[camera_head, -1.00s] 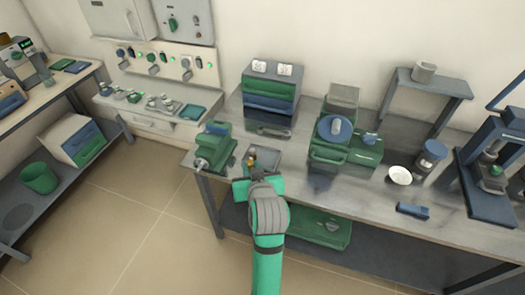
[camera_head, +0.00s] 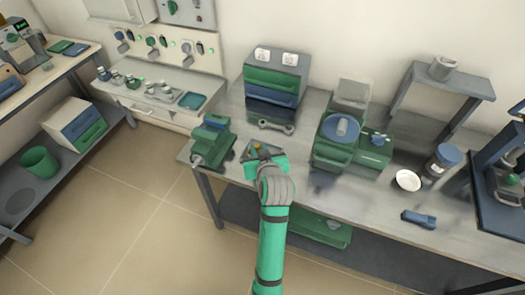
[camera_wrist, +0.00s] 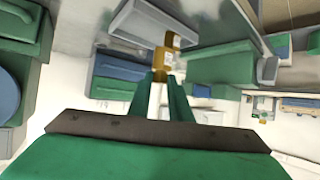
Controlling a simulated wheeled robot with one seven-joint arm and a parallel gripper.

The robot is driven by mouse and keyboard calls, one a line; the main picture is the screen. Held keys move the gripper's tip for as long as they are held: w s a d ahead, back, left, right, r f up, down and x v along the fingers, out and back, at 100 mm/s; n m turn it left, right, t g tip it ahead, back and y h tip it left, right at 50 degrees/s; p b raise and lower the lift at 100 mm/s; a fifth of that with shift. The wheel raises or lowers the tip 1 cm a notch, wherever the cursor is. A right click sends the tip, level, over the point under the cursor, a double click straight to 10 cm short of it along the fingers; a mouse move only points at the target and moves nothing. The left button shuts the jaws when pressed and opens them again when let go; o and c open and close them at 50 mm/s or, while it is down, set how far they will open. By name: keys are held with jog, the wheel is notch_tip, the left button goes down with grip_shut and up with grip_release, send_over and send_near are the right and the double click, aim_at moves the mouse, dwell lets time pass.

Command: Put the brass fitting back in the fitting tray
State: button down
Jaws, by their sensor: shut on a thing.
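The brass fitting (camera_wrist: 163,60) is gripped between the fingertips of my gripper (camera_wrist: 160,80) in the wrist view, with its upper part sticking out past them. In the head view, my gripper (camera_head: 262,158) is at the bench's front left, over the grey fitting tray (camera_head: 275,149), and hides much of it. A small bit of the brass fitting (camera_head: 257,147) shows there. The tray's rim (camera_wrist: 128,18) also shows in the wrist view, close to the fitting. I cannot tell whether the fitting touches the tray.
A green vise (camera_head: 212,143) stands just left of the tray. A wrench (camera_head: 271,126) lies behind it, in front of a drawer unit (camera_head: 274,78). A green machine with a blue round top (camera_head: 340,135) stands to the right. Bare bench lies right of my gripper.

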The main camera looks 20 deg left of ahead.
jog(key=shift+w+f, duration=0.35)
jog(key=shift+f, duration=0.15)
jog(key=shift+w+f, duration=0.2)
jog(key=shift+f, duration=0.4)
jog(key=shift+w+f, duration=0.2)
jog(key=shift+f, duration=0.4)
jog(key=shift+s+f, duration=0.2)
jog(key=shift+f, duration=0.2)
jog(key=shift+f, duration=0.15)
jog(key=c, duration=1.6)
grip_release()
jog(key=shift+w, duration=0.1)
